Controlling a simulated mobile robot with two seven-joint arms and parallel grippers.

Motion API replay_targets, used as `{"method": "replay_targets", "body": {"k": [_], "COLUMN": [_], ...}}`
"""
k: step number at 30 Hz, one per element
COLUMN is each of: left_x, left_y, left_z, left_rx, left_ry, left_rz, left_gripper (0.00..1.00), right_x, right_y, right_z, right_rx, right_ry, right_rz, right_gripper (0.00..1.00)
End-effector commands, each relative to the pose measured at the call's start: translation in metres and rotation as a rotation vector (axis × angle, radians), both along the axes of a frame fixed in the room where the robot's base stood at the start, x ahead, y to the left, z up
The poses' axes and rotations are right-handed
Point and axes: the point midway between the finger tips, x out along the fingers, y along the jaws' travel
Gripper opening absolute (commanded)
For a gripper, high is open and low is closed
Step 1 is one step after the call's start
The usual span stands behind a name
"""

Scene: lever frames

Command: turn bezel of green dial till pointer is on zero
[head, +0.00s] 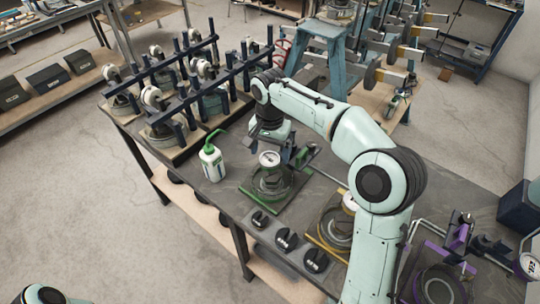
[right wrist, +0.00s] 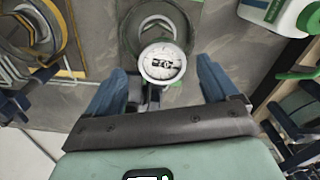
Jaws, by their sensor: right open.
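The green dial (head: 270,159) has a round white face and stands on a lever frame with a green-edged base (head: 248,196) on the dark bench. In the right wrist view the dial (right wrist: 162,63) faces the camera, with dark marks across its face. The pointer is too small to read against zero. My right gripper (head: 291,154) is at the dial, just behind and right of it in the head view. In the right wrist view its two blue fingers are apart, one on each side of the dial, with gaps showing. My left gripper is out of view.
A white bottle with a green spout (head: 211,162) stands left of the green frame. Several black weights (head: 287,239) lie at the bench's front edge. A yellow-edged frame (head: 333,228) and a purple frame (head: 455,247) are to the right. Racks of dials (head: 190,88) stand behind left.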

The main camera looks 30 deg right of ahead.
Motion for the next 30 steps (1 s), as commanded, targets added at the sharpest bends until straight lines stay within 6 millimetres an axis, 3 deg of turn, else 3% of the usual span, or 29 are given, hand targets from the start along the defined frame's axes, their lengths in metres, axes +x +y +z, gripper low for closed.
{"method": "replay_targets", "body": {"k": [5, 14, 15, 20, 30], "left_x": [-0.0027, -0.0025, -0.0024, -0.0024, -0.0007], "left_y": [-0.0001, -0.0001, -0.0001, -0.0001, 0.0], "left_z": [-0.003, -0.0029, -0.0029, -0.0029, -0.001], "left_rx": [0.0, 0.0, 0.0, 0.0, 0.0], "left_ry": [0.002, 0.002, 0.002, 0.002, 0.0], "left_rz": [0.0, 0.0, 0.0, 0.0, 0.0], "left_gripper": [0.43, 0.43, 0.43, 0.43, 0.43], "right_x": [0.0004, 0.0009, 0.0009, 0.001, 0.0011], "right_y": [0.0003, 0.0002, 0.0002, 0.0002, 0.0004], "right_z": [-0.0147, -0.0163, -0.0163, -0.0162, -0.0155], "right_rx": [0.0, 0.0, 0.0, 0.0, 0.0], "right_ry": [-0.001, -0.003, -0.003, -0.003, -0.004], "right_rz": [0.0, 0.001, 0.001, 0.001, 0.033], "right_gripper": [0.87, 0.87, 0.84, 0.32, 0.31]}}
